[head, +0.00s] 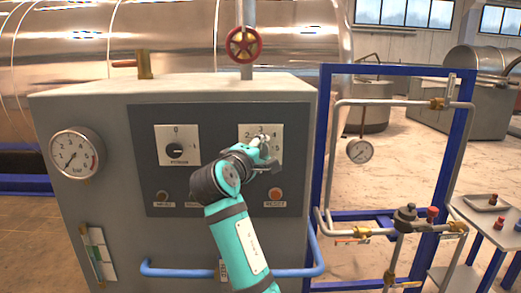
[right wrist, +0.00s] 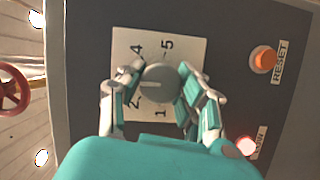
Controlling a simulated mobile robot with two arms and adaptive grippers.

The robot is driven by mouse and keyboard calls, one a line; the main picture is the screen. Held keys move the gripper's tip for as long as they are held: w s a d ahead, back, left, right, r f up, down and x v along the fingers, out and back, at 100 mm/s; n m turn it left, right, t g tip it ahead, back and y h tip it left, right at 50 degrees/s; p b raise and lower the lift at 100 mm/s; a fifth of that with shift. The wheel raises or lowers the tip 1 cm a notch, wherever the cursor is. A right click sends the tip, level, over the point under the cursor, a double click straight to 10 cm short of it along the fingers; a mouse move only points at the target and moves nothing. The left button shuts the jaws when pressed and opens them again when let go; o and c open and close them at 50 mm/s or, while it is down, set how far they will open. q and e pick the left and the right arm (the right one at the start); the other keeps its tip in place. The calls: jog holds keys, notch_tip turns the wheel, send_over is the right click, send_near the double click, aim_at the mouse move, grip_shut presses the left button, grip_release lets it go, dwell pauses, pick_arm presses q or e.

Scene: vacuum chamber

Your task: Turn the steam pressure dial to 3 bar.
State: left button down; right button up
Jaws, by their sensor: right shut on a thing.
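The steam pressure dial's white plate (head: 246,131) is at the right of the dark panel in the head view, mostly behind my right gripper (head: 264,152). In the right wrist view the plate (right wrist: 193,48) appears turned sideways, with 1, 2, 4 and 5 readable. The spot between 2 and 4 is covered by a finger. My right gripper (right wrist: 160,80) is shut on the round grey knob (right wrist: 158,90), one finger on each side. The knob's pale line lies roughly level in that view, its left end toward the gap between 2 and 4. My left gripper is out of view.
A second dial with a black knob (head: 175,151) sits left on the panel. An orange RESET button (head: 275,194) is just below the held dial. A round bar gauge (head: 77,153) is at left, a blue rail (head: 180,271) below, and a blue pipe frame (head: 325,115) at right.

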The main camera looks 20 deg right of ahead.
jog(key=shift+f, duration=0.25)
jog(key=o, duration=1.2)
jog(key=shift+r, duration=0.1)
jog(key=shift+r, duration=0.1)
